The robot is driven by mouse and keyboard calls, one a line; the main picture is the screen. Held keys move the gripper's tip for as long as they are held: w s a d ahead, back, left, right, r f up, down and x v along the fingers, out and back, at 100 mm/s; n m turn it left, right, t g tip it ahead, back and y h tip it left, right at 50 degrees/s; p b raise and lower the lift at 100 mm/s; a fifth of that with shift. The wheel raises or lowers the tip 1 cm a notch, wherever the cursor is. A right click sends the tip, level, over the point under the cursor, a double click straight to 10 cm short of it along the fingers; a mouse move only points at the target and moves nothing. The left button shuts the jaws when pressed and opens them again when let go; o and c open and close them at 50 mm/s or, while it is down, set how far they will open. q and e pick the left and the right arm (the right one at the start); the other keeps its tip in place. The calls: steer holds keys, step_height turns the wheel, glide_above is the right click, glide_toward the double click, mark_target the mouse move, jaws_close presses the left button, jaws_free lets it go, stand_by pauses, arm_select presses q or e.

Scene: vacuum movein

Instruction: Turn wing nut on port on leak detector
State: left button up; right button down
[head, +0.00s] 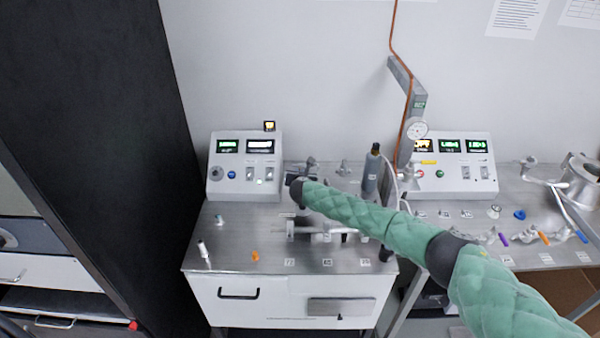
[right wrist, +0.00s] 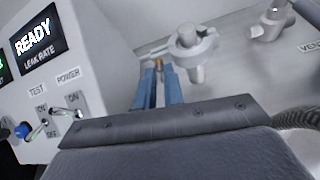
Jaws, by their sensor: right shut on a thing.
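The leak detector (head: 245,170) is a grey console with green-lit displays, on the left metal bench in the head view. Its panel reads READY in the right wrist view (right wrist: 33,40). A port with a clamp (right wrist: 190,42) stands on the metal top beside the panel. A small brass-coloured wing nut (right wrist: 158,62) sits at the clamp's left side. My right gripper (right wrist: 158,75), with blue fingers, is shut on the wing nut, which is mostly hidden between the fingertips. In the head view my right arm reaches in from the right and its dark wrist hides the fingers. My left gripper is not in view.
A second fitting (right wrist: 270,22) stands right of the port. A dark cylinder (head: 371,170) stands upright right of my wrist. A white bottle (head: 204,250) and an orange item (head: 255,256) lie near the bench's front. A second console (head: 450,165) stands on the right bench.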

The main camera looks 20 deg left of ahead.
stand_by(0.4)
steer(key=c, duration=1.5)
jaws_free()
